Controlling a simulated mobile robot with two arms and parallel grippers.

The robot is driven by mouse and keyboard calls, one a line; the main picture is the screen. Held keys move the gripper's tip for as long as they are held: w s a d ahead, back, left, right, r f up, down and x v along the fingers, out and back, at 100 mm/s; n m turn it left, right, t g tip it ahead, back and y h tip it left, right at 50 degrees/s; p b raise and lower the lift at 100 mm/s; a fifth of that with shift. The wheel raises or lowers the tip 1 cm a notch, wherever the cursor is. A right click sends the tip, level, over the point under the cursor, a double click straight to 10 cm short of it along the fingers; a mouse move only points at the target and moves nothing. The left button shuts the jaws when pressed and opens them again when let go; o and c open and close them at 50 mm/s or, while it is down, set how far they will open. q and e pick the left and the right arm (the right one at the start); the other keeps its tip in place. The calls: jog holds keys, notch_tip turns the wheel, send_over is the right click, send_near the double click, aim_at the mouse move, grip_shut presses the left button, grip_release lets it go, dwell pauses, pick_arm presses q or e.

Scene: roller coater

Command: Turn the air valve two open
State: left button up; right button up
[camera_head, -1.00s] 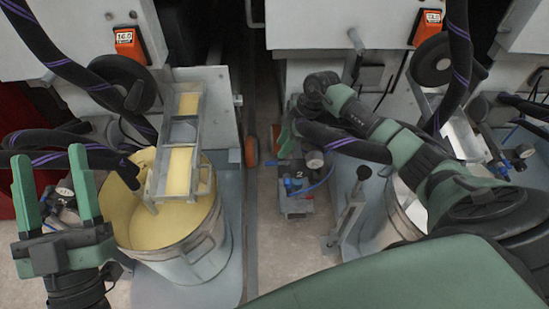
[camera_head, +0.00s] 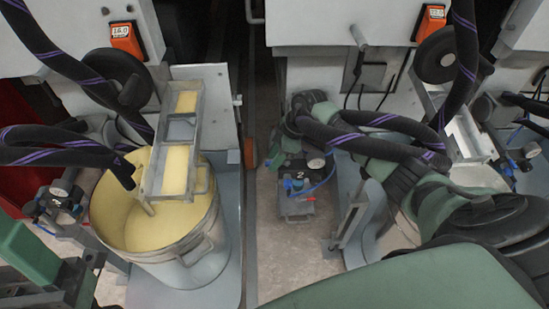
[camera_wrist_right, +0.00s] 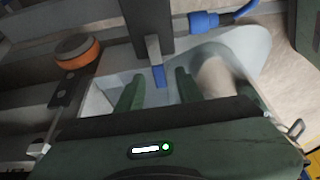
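The air valve unit marked 2 (camera_head: 294,184) stands low between the machines in the head view, with a round gauge (camera_head: 316,163) and a blue hose. My right gripper (camera_head: 277,155) is beside its upper left, partly hidden by my arm. In the right wrist view, the right gripper's green fingers (camera_wrist_right: 157,92) are apart. A grey lever with a blue tip (camera_wrist_right: 158,75) shows between them in the picture; I cannot tell whether they touch it. My left gripper (camera_head: 35,258) is at the lower left edge, only partly in view.
A bucket of yellow paint (camera_head: 180,247) stands on the left beneath a tray (camera_head: 178,145). Another gauge unit (camera_head: 58,200) is left of the bucket. Dark hoses hang close to my right arm. Some floor (camera_head: 290,255) is clear before valve two.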

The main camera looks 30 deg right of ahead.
grip_shut()
dwell(1.4)
